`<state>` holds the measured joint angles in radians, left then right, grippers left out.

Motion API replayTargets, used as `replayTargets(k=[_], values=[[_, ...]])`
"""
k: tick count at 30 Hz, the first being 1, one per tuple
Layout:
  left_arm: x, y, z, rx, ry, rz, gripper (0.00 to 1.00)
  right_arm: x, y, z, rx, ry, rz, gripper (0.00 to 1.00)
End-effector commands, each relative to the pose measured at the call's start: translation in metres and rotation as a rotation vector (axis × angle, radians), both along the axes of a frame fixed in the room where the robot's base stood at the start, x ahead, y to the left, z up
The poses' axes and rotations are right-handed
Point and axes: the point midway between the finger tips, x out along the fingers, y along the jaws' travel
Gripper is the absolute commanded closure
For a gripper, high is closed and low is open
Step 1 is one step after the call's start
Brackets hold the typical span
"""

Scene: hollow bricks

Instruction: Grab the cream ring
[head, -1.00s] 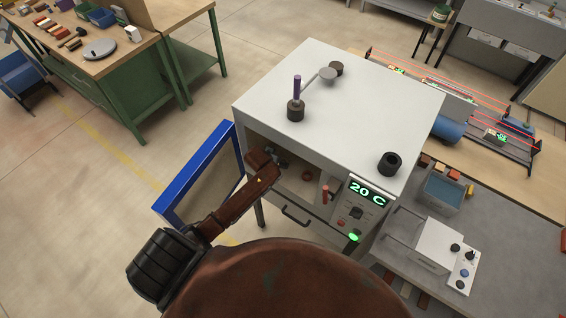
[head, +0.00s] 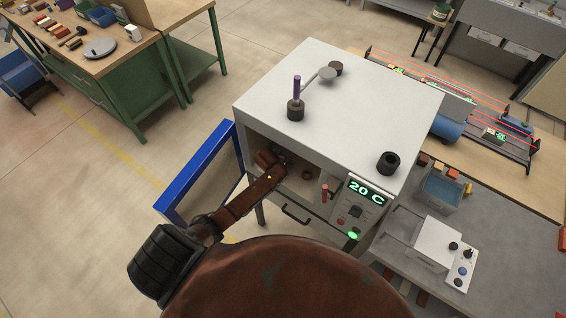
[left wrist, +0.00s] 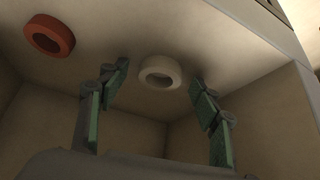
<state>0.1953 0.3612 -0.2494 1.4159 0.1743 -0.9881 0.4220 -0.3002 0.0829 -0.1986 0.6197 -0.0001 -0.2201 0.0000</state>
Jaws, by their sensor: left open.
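The cream ring (left wrist: 160,71) lies on a pale inner surface of the oven chamber in the left wrist view. My left gripper (left wrist: 160,77) is open, with one green-padded finger on each side of the ring. I see gaps between the fingers and the ring; the exact depth between them is hard to tell. In the head view my left arm reaches through the open front of the oven (head: 345,95). The cream ring is hidden there. My right gripper is not in view.
A red ring (left wrist: 50,35) lies to the left of the cream one; it also shows inside the chamber in the head view (head: 307,175). Chamber walls are close around the gripper. The blue-framed door (head: 195,172) stands open at left. The display (head: 366,191) reads 20 C.

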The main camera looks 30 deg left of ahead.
Motion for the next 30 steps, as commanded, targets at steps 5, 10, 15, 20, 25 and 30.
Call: replayTargets(k=[5,10,15,20,25,30], values=[[-0.0003,0.0000,-0.0001,0.000,0.000,0.000,0.53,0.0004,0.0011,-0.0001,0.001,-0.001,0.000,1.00],[-0.0005,0.0000,0.0000,0.000,0.001,0.000,0.65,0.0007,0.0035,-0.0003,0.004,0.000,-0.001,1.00],[-0.0005,0.0000,0.0000,0.000,0.001,0.000,0.76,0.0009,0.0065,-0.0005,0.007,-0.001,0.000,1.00],[-0.0003,0.0001,0.0002,0.000,0.000,0.000,0.84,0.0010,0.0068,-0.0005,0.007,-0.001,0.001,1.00],[-0.0002,0.0001,0.0005,0.000,0.000,0.000,0.84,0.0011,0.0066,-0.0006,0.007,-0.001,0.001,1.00],[0.0002,0.0000,0.0058,0.000,-0.001,0.000,0.84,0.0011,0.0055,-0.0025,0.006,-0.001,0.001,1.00]])
